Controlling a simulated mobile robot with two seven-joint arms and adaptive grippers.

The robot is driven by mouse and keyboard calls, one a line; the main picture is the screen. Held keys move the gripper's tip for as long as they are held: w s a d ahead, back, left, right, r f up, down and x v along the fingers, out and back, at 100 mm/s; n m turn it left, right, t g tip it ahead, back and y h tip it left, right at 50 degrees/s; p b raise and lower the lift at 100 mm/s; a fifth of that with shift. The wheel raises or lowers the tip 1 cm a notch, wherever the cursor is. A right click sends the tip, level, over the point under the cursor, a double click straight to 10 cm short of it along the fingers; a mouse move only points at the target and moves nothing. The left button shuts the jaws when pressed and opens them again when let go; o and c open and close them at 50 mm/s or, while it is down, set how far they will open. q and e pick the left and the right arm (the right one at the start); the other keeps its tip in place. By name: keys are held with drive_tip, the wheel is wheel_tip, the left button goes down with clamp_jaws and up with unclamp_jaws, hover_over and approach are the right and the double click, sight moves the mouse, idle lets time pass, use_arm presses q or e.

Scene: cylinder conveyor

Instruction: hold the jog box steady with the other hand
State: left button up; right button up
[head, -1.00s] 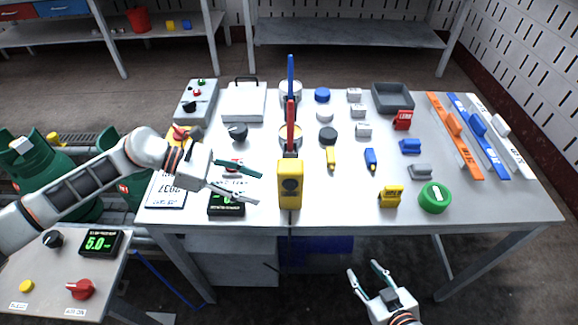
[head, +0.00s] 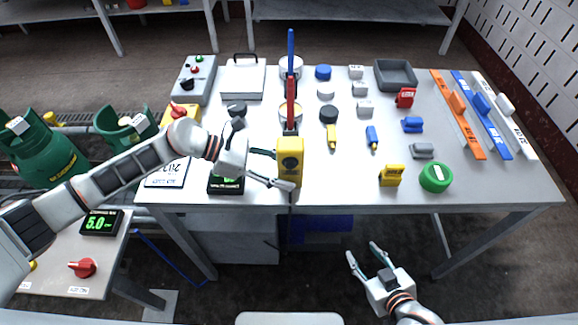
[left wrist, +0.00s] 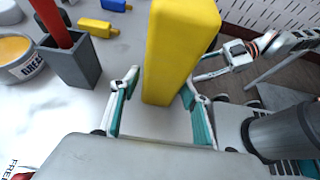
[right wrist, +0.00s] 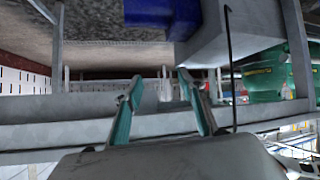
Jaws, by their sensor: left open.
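The jog box, a tall yellow block with a dark round control (head: 290,160), stands upright near the table's front edge. My left gripper (head: 280,168) is open at its left side, with one finger in front of it and the other partly hidden behind it. In the left wrist view the yellow box (left wrist: 180,45) stands between the two spread fingers, and a gap shows beside it. My right gripper (head: 364,251) is open and empty, low in front of the table. Its spread fingers (right wrist: 160,80) hold nothing in the right wrist view.
The grey table (head: 330,198) holds a red stick (head: 291,100) in a grey holder just behind the box. A yellow block (head: 391,176) and a green round piece (head: 436,177) stand to the right. Bare tabletop lies between them.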

use_arm(q)
drive_tip(key=shift+d+f, duration=0.15)
drive_tip(key=shift+d, duration=0.25)
use_arm(e)
drive_tip(key=shift+s+f, duration=0.1)
drive_tip(key=shift+f, duration=0.2)
use_arm(q)
drive_tip(key=c, duration=1)
drive_tip(key=shift+c, duration=0.3)
use_arm(e)
clamp_jaws()
drive_tip(key=shift+d, duration=0.1)
